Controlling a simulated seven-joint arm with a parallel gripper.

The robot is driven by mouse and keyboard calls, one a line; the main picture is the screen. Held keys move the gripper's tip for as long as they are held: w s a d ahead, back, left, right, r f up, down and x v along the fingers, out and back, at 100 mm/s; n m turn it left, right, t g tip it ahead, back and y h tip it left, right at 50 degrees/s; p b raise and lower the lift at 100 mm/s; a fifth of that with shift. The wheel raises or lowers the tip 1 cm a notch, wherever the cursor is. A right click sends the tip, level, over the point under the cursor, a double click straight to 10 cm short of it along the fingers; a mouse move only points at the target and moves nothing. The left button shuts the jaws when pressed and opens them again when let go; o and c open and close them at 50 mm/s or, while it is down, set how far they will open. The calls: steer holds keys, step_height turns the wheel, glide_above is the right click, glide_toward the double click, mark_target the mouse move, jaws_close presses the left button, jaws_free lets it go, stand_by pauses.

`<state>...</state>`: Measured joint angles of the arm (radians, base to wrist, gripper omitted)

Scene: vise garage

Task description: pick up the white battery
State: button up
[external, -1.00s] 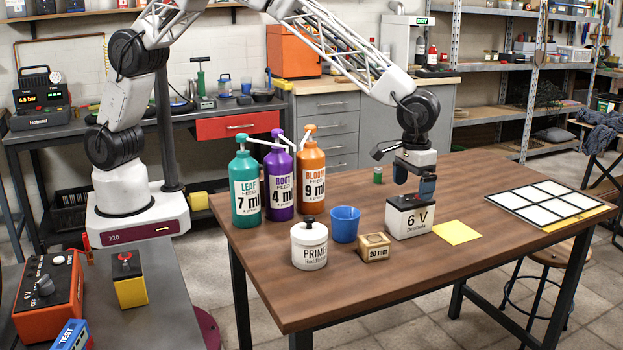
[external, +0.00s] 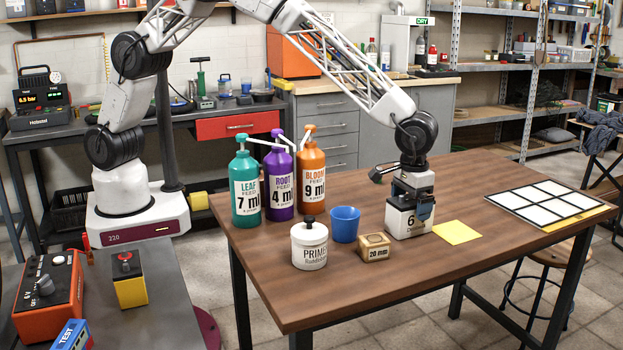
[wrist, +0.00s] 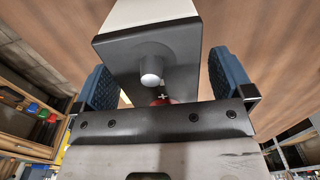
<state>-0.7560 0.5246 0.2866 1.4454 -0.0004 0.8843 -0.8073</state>
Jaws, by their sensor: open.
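The white battery (external: 398,225) has a dark top and a "6 V" label partly covered by my gripper. It stands upright on the wooden table, right of the blue cup. My gripper (external: 411,212) is lowered over it with the jaws open. In the wrist view the battery's dark top (wrist: 125,62) with a round metal terminal lies between the two blue finger pads of my gripper (wrist: 170,85), one on each side. A red terminal marked with a plus is partly hidden by the gripper's edge.
The blue cup (external: 345,224), a small "20 mm" block (external: 375,247) and a white primer jar (external: 309,245) stand left of the battery. A yellow note (external: 456,232) lies to its right. Three pump bottles (external: 279,187) stand behind left. The table's front right is clear.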

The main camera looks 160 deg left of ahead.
mark_target(411, 199)
steer(key=shift+r, duration=0.1)
steer(key=c, duration=1.7)
steer(key=shift+r, duration=0.15)
steer(key=shift+r, duration=4.85)
